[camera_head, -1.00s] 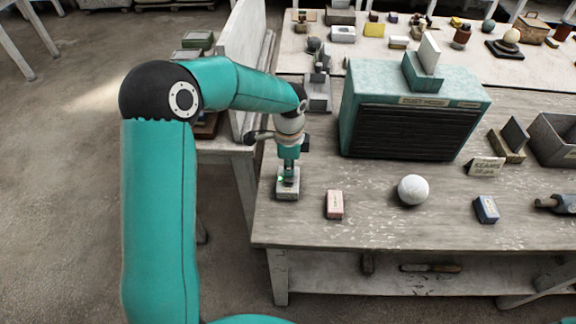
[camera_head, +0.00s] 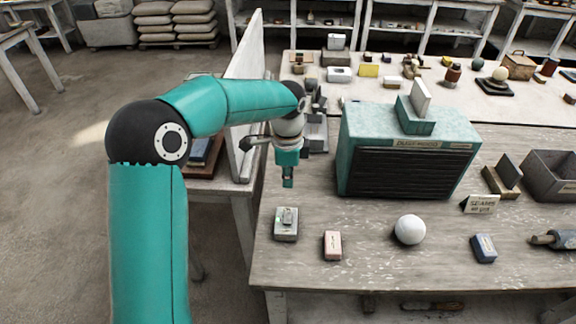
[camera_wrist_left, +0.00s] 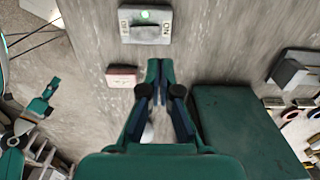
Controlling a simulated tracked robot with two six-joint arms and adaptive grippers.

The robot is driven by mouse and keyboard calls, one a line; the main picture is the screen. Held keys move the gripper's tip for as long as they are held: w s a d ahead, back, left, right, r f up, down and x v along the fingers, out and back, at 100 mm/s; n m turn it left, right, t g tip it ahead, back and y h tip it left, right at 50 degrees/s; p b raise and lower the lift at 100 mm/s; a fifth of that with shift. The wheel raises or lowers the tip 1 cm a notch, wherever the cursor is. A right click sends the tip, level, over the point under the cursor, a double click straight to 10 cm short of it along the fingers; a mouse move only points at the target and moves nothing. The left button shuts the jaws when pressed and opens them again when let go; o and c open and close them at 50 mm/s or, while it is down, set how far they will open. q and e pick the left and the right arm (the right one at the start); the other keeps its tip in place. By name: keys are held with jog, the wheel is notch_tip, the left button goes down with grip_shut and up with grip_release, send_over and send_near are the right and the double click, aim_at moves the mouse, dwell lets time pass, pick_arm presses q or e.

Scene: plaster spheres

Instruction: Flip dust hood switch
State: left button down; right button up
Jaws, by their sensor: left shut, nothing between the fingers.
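The dust hood (camera_head: 352,130) is a teal box with a dark slatted front, standing on the workbench. The switch (camera_head: 286,224) is a small grey box near the bench's front left corner, with a raised lever.
A pink block (camera_head: 332,245), a white sphere (camera_head: 410,230) and a blue block (camera_head: 484,248) lie along the bench front. A grey crate (camera_head: 552,178) stands at the right. A white upright panel (camera_head: 245,90) stands left of my gripper.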

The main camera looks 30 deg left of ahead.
pick_arm(q)
jog(key=shift+w+a+r, duration=0.1)
jog(key=shift+w+r, duration=0.05)
jog(key=shift+r, duration=0.8)
jog(key=shift+w+a+r, duration=0.1)
jog(key=shift+w+r, duration=0.05)
jog(key=shift+r, duration=0.75)
